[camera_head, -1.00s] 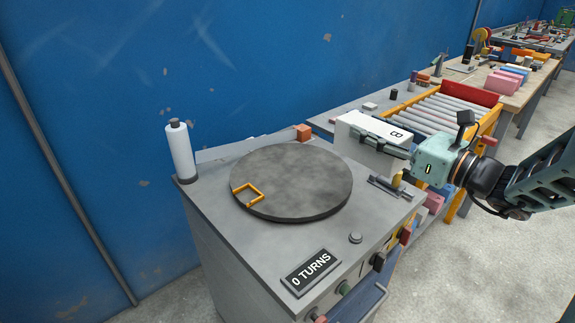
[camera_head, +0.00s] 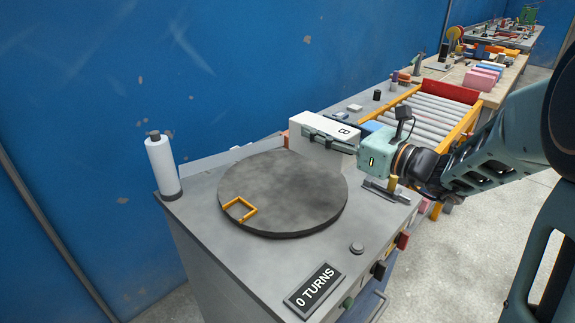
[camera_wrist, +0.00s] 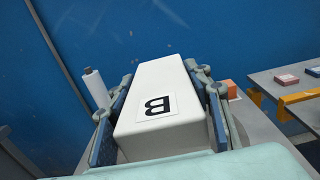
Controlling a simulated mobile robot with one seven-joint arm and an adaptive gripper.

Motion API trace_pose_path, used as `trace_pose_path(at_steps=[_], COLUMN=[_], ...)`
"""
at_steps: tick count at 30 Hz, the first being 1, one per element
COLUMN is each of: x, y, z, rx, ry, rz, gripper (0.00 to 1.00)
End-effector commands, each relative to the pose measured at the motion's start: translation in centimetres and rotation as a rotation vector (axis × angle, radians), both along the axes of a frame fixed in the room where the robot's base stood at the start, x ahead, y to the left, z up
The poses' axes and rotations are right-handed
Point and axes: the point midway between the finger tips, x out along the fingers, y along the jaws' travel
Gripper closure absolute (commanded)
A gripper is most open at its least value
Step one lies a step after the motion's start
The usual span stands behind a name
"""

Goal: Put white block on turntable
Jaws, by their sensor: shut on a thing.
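The white block (camera_head: 318,130) bears a letter B label and is held in my gripper (camera_head: 328,143), beside the far right edge of the turntable in the head view. In the wrist view the white block (camera_wrist: 160,100) lies between both fingers of my gripper (camera_wrist: 160,112). The turntable (camera_head: 285,195) is a round dark grey disc on a grey cabinet top. Its upper face is bare except for an orange corner mark (camera_head: 239,209) near its left front edge. The height of the block above the cabinet is hard to tell.
A white roll (camera_head: 162,165) stands upright at the cabinet's left back corner. A "0 TURNS" display (camera_head: 315,291) and a round button (camera_head: 357,248) are at the front. A small orange block (camera_wrist: 229,88) is behind. A roller conveyor (camera_head: 432,112) stands to the right.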

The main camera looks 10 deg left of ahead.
Motion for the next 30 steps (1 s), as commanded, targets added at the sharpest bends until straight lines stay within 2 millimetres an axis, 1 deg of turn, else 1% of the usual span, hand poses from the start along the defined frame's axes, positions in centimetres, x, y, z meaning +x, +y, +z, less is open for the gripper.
trace_pose_path(at_steps=[1, 5, 6, 9, 12, 15, 20, 23, 27, 30], x=[0.4, 1.4, 1.7, 2.2, 2.7, 2.9, 3.1, 3.3, 3.3, 3.3], y=[1.3, 4.1, 4.8, 6.1, 7.0, 7.7, 8.1, 8.9, 8.6, 8.6], z=[-0.7, -2.0, -2.8, -4.7, -5.8, -6.4, -7.1, -8.1, -10.3, -10.8], rx=[0.002, 0.002, 0.003, 0.002, 0.003, 0.003, 0.003, 0.002, 0.002, 0.002], ry=[-0.003, -0.004, -0.002, 0.000, -0.003, -0.005, -0.005, -0.002, -0.001, -0.005], rz=[0.006, 0.006, 0.004, 0.003, 0.002, 0.002, 0.000, 0.003, -0.001, -0.001], gripper=[1.00, 1.00, 1.00, 1.00, 1.00, 1.00, 1.00, 1.00, 1.00, 1.00])
